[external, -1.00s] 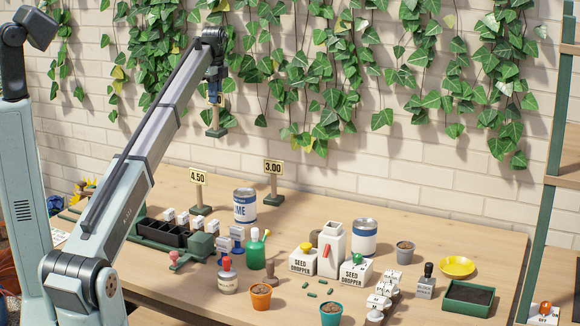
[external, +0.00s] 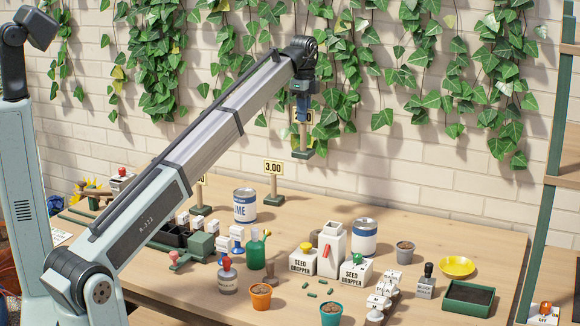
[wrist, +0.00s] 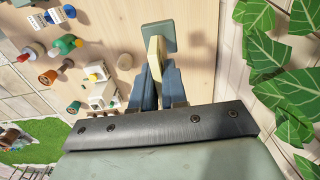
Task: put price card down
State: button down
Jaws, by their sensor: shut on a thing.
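My gripper (external: 303,98) is shut on a price card (external: 302,146), holding it upright in the air above the back of the table, in front of the brick wall. The card's yellow top is mostly hidden by the fingers, and its green block base hangs below. In the wrist view the blue fingers (wrist: 154,88) clasp the pale card, with its green base (wrist: 158,37) beyond them. A "3.00" price card (external: 273,169) stands on the table, lower left of my gripper. Another price card (external: 202,181) stands farther left, partly hidden by my arm.
A lime can (external: 245,205), a white bottle (external: 332,250), another can (external: 364,238) and two seed droppers (external: 303,261) stand on the table (external: 420,232). The back strip right of the "3.00" card looks clear. Ivy (external: 380,70) hangs on the wall.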

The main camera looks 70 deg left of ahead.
jog(key=w+d, duration=0.2)
jog(key=d, duration=0.3)
notch_tip(320, 180, down, 21)
jog(key=shift+a, duration=0.35)
jog(key=shift+f, duration=0.15)
jog(key=c, duration=1.2)
grip_release()
jog(key=shift+o, duration=0.2)
notch_tip(320, 180, up, 12)
